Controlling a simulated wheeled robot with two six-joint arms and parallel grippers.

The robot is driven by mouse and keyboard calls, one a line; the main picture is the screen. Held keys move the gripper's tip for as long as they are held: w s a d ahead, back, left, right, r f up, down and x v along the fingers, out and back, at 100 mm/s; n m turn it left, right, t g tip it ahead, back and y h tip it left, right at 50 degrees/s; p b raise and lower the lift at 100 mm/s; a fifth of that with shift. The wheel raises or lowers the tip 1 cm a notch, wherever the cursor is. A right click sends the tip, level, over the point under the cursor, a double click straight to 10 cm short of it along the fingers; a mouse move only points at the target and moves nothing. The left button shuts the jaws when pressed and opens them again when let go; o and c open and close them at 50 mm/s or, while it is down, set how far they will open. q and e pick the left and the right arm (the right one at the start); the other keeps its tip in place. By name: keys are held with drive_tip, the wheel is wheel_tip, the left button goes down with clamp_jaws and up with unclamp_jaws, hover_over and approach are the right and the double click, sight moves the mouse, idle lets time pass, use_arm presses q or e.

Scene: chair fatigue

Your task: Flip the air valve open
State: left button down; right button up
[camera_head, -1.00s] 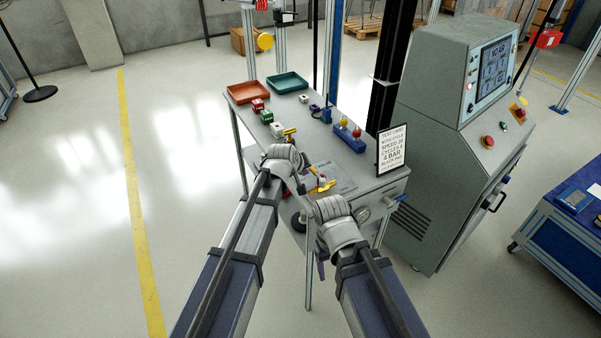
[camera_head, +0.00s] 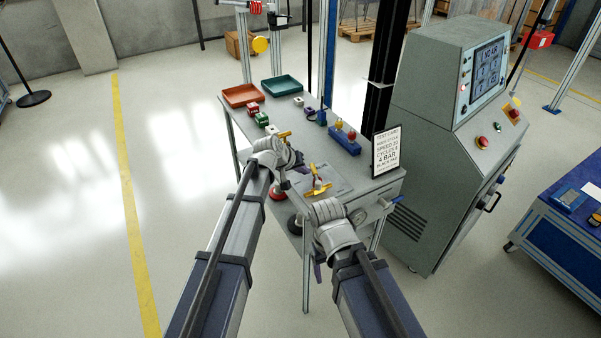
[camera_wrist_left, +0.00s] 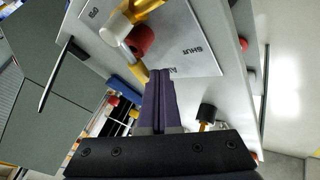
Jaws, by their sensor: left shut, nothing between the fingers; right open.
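The air valve (camera_head: 318,187) stands on a light label plate (camera_head: 338,180) at the near end of the grey bench, with a yellow lever and a red and white fitting. In the left wrist view the valve (camera_wrist_left: 140,38) is just beyond the fingertips, and the plate (camera_wrist_left: 195,55) reads SHUT upside down. My left gripper (camera_head: 303,169) is shut and empty, close to the valve's left side; its dark fingers (camera_wrist_left: 158,75) point at the yellow part. I cannot tell whether they touch. My right gripper (camera_head: 318,271) is open, low in front of the bench; its fingers are partly hidden.
The bench (camera_head: 232,112) holds an orange tray (camera_head: 243,95), a teal tray (camera_head: 281,85), small coloured blocks, a blue stand with knobs (camera_head: 345,139) and a test card (camera_head: 387,151). A control cabinet (camera_head: 432,150) reads NO AIR at right.

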sight(312, 167)
use_arm(q)
drive_tip(key=w+d+m+g+h, duration=0.1)
drive_tip(key=m, duration=0.1)
drive_tip(key=w+d+m+g+h, duration=0.1)
drive_tip(key=m, duration=0.1)
drive_tip(key=shift+d+m, duration=0.2)
drive_tip(key=shift+m, duration=0.1)
drive_tip(key=m+g, duration=0.1)
drive_tip(key=d+m+g, duration=0.1)
drive_tip(key=d+m+g+h, duration=0.1)
drive_tip(key=shift+w+m, duration=0.25)
drive_tip(key=shift+m, duration=0.15)
drive_tip(key=d+m+g, duration=0.2)
drive_tip(key=m, duration=0.1)
drive_tip(key=shift+s, duration=0.15)
drive_tip(key=shift+s+d, duration=0.2)
drive_tip(key=shift+s, duration=0.05)
drive_tip(key=shift+s+d, duration=0.2)
drive_tip(key=shift+d, duration=0.3)
drive_tip(key=shift+d, duration=0.15)
